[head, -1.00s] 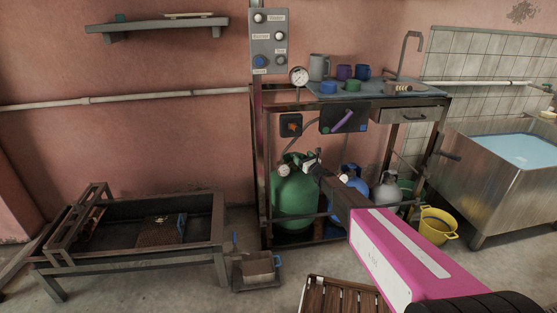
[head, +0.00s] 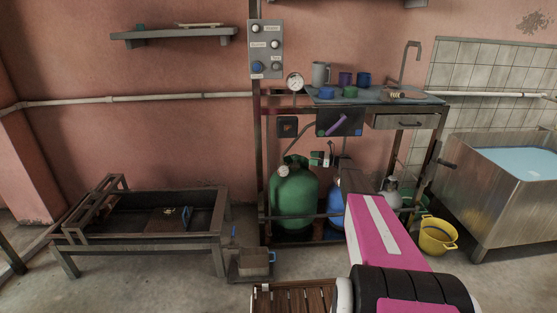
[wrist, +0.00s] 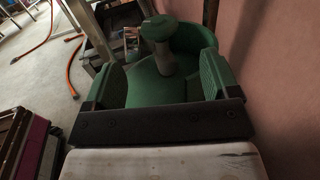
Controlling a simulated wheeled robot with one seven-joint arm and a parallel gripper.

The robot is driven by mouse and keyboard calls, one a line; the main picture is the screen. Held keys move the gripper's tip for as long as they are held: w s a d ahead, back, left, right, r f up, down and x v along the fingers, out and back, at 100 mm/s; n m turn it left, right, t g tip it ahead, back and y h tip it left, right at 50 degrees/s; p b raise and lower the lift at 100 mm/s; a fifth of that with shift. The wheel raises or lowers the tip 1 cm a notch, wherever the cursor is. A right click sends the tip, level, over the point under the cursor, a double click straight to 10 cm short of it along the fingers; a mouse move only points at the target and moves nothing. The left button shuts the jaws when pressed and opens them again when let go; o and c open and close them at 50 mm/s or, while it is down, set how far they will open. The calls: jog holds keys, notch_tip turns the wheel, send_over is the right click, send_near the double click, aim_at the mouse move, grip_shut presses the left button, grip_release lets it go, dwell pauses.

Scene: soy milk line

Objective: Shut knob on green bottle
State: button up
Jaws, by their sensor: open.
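The green bottle (head: 294,195) stands upright under the metal bench in the head view. In the wrist view its rounded green shoulder (wrist: 195,38) fills the middle. A round green knob (wrist: 157,28) on a grey stem stands up from it there. My gripper (wrist: 163,80) is open, with one green-padded finger on each side of the picture. The knob and stem show between and beyond the fingers, apart from both. In the head view my gripper (head: 323,158) is small, near the top right of the bottle, and the knob cannot be made out clearly.
A blue bottle (head: 338,200) stands right of the green one, partly behind my pink arm. The bench (head: 375,98) and its control box (head: 340,121) are above. A yellow bucket (head: 437,236) and a steel water tank (head: 500,190) are at the right. A pink wall runs close behind.

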aim_at(295, 157)
jog(key=x, duration=1)
jog(key=shift+a+f, duration=0.1)
jog(key=shift+a, duration=0.2)
jog(key=c, duration=0.9)
